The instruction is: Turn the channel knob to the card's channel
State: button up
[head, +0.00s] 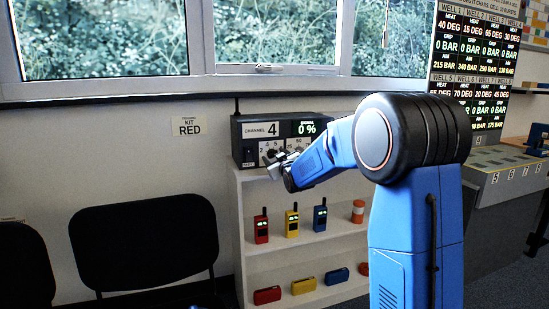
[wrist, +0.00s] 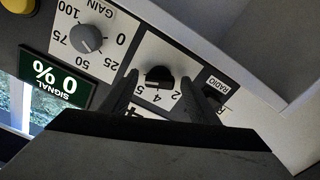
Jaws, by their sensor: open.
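A dark radio box (head: 243,143) stands on top of a white shelf unit, with a white plate reading CHANNEL 4 (head: 262,130) on its front. The black channel knob (wrist: 158,74) sits on a white dial with numbers in the wrist view, which is upside down. A pale mark shows on the knob, but I cannot tell exactly which number it points at. My gripper (head: 277,161) is at the radio's front. In the wrist view its open fingers (wrist: 160,92) stand on either side of the channel knob, with no clear contact. They and the gripper body hide part of the dial.
A grey gain knob (wrist: 86,38) is beside the channel dial, and the signal display (wrist: 56,80) reads 0 %. Red, yellow and blue handsets (head: 292,222) stand on the shelf below. A KIT RED card (head: 190,127) hangs on the wall. Black chairs (head: 143,240) stand left.

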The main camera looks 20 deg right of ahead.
jog(key=shift+c, duration=0.3)
jog(key=c, duration=1)
jog(key=shift+n, duration=0.4)
jog(key=n, duration=0.3)
jog(key=shift+n, duration=0.4)
jog(key=n, duration=0.4)
jog(key=shift+n, duration=0.3)
jog(key=n, duration=0.8)
jog(key=shift+f+n, duration=0.1)
jog(key=shift+n, duration=0.4)
